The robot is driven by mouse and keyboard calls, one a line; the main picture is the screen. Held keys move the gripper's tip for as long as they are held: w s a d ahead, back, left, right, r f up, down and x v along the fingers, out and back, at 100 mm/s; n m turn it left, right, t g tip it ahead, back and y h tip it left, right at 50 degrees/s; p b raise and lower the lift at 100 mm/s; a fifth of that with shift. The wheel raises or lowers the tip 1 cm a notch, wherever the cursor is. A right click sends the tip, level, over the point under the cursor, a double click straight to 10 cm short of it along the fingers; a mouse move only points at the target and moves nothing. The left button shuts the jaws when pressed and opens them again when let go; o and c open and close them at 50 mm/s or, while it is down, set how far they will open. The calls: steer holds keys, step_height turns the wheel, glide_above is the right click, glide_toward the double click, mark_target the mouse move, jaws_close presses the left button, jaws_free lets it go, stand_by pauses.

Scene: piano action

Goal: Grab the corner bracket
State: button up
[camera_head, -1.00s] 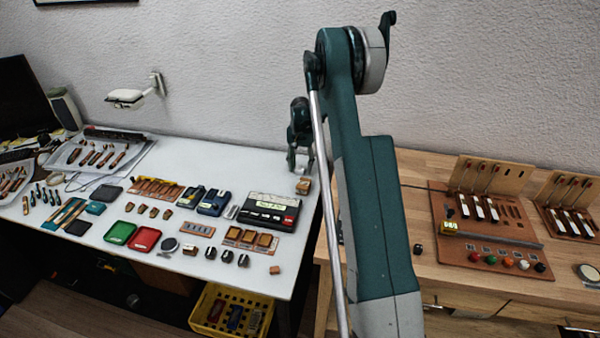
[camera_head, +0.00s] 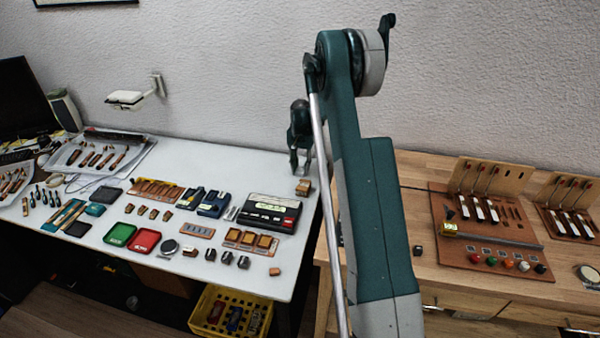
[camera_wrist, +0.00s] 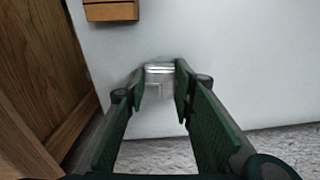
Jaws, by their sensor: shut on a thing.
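The corner bracket (camera_wrist: 160,72) is a small silvery metal piece, seen in the wrist view between my fingertips, with a short leg pointing down in the picture. My gripper (camera_wrist: 160,82) has its green-padded fingers on both sides of it and is shut on it. In the head view my gripper (camera_head: 300,170) hangs at the far right corner of the white table (camera_head: 215,155). I cannot make out the bracket there.
A small wooden block (camera_head: 303,187) sits just in front of my gripper; a similar wooden piece shows in the wrist view (camera_wrist: 110,10). A black-and-silver device (camera_head: 270,213) and several small parts lie farther forward.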

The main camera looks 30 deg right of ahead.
mark_target(301, 169)
step_height(301, 169, up, 10)
steer(key=p, duration=0.2)
stand_by(0.6)
steer(key=shift+d, duration=0.1)
stand_by(0.5)
